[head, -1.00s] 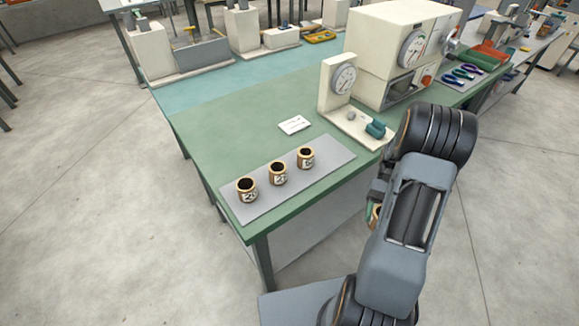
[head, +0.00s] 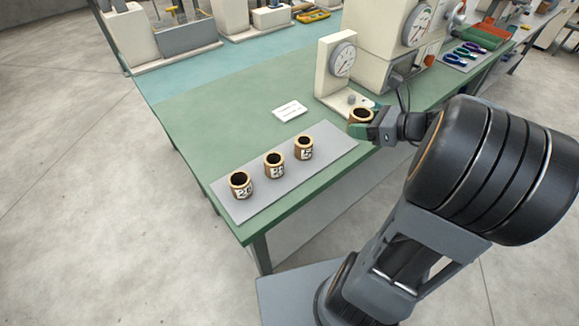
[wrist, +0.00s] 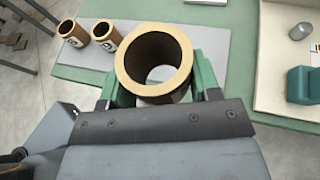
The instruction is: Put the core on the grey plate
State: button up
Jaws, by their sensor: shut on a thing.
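My gripper (head: 364,128) is shut on a brown tubular core (head: 361,115) with a tan rim. In the head view it holds the core just past the right end of the grey plate (head: 232,206), near the table's front edge. In the wrist view the core (wrist: 153,57) sits upright between the green fingers of my gripper (wrist: 158,85), its open top facing the camera. Three similar cores with number labels stand in a row on the plate: a left one (head: 240,187), a middle one (head: 274,167) and a right one (head: 304,149). The held core's label is hidden.
A dial gauge on a white stand (head: 338,68) stands behind the held core, with a teal block (wrist: 303,80) on its base. A white card (head: 289,111) lies behind the plate. The plate's right end is bare, and the green table (head: 205,130) is clear to the left.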

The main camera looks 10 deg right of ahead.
jog(key=a+b, duration=0.2)
jog(key=a, duration=0.2)
send_over(334, 138)
jog(key=shift+m, duration=0.3)
notch_tip(334, 138, down, 10)
jog(key=shift+s+r, duration=0.1)
jog(key=shift+s, duration=0.05)
jog(key=shift+w+f+b, duration=0.3)
jog(key=shift+f, duration=1.5)
jog(key=shift+f, duration=0.15)
jog(key=o, duration=0.9)
